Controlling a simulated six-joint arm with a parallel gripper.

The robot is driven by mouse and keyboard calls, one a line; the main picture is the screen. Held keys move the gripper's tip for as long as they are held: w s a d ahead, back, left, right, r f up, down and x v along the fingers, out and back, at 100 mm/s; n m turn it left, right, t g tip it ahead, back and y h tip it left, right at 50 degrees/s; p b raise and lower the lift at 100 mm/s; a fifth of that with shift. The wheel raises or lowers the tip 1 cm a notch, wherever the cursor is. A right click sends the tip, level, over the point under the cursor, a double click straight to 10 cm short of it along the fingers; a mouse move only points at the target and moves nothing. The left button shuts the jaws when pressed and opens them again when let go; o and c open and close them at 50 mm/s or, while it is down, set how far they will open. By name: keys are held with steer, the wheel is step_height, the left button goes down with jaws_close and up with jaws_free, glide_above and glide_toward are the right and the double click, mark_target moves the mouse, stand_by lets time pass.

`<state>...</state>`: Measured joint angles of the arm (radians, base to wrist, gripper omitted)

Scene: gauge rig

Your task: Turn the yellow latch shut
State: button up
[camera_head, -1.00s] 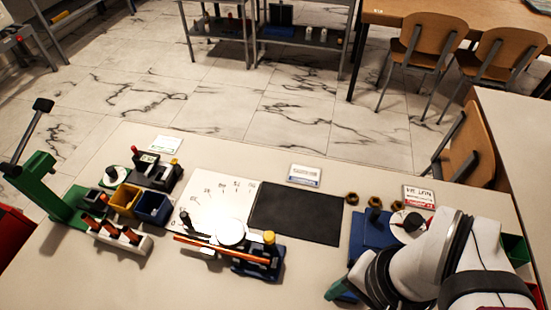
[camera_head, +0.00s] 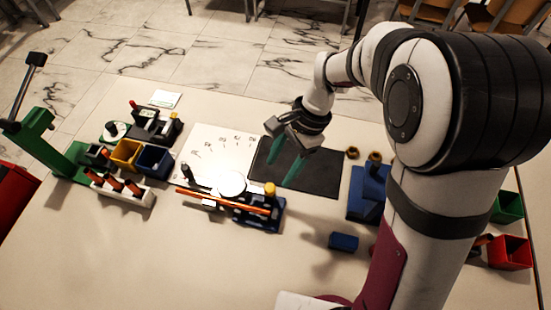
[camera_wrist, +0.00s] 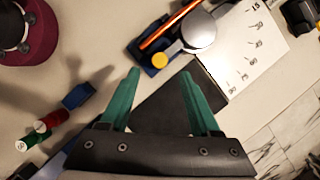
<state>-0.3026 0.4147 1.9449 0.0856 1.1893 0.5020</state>
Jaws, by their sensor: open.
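A yellow round-topped piece (camera_head: 269,188), which looks like the latch, stands on the right part of a blue fixture (camera_head: 268,222). It also shows in the wrist view (camera_wrist: 159,61), just beyond my fingertips. An orange bar (camera_head: 222,200) runs across the fixture beside a pale round disc (camera_head: 232,184). I cannot tell the latch's turn angle. My gripper (camera_head: 278,173) has teal fingers, open and empty, above the black mat, just right of the fixture. In the wrist view the open fingers (camera_wrist: 159,73) point toward the yellow piece without visible contact.
The black mat (camera_head: 325,172) lies right of a white marked sheet (camera_head: 215,142). Blue and yellow bins (camera_head: 126,152) and a green lever stand (camera_head: 45,140) are at left. A blue block (camera_head: 343,242) lies at front. Red and green bins (camera_head: 510,252) are at right.

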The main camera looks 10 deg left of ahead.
mark_target(270, 187)
steer(key=x, duration=0.6)
steer(key=shift+s+a+f, duration=0.1)
steer(key=shift+f, duration=0.2)
steer(key=shift+c, duration=0.2)
jaws_close()
